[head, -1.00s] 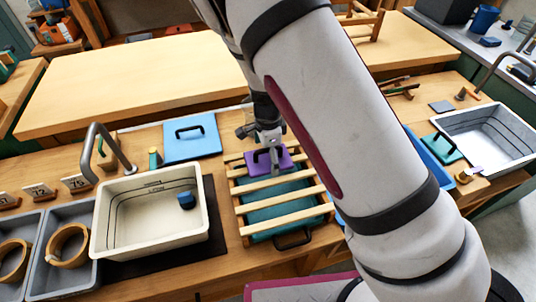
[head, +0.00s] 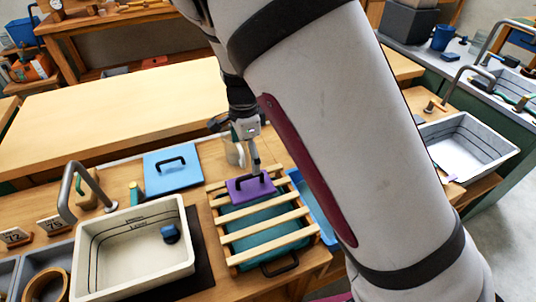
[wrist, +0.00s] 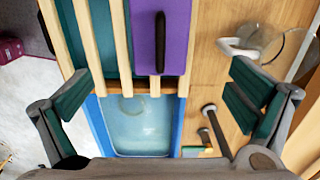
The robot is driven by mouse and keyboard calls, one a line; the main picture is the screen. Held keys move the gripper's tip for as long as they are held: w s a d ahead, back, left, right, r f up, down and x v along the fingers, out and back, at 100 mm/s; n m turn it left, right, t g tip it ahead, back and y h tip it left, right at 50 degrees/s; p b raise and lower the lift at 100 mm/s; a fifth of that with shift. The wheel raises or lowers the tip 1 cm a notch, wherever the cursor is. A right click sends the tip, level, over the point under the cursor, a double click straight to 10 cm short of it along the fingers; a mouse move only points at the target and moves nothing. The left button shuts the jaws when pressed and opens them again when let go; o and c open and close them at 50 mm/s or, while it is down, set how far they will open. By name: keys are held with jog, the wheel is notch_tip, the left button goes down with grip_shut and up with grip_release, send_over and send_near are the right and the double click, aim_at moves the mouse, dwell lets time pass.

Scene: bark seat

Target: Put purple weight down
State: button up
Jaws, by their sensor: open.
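The purple weight (head: 251,191), a flat block with a dark bar handle, rests on the far end of the wooden slatted rack (head: 262,227). It also shows at the top of the wrist view (wrist: 178,35), with its handle running along it. My gripper (head: 256,168) is just above the weight near its handle in the head view. In the wrist view my gripper (wrist: 158,98) has its two fingers wide apart with nothing between them. The weight lies beyond the fingertips there. Exact clearance between fingers and handle is hard to tell.
A blue tray (head: 318,212) is right of the rack. Left are a blue lidded block (head: 172,170) and a cream basin (head: 130,250) holding a small blue object (head: 170,233). A clear glass jug (wrist: 268,42) stands near the rack.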

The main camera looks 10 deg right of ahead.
jog(key=shift+r, duration=0.15)
jog(key=s+d+r+n+t+y, duration=0.1)
jog(key=s+d+r+n, duration=0.4)
jog(key=r, duration=0.4)
jog(key=s+d+r+n+t+y, duration=0.1)
jog(key=s+d+r+n+y, duration=0.15)
jog(key=s+r, duration=0.45)
jog(key=s+d+r+n+t+h, duration=0.1)
jog(key=s+d+r+n, duration=0.2)
jog(key=s, duration=0.3)
jog(key=s+d+r+n+t+h, duration=0.2)
jog(key=s+d+r+n, duration=0.2)
jog(key=s+n, duration=0.1)
jog(key=shift+s, duration=0.85)
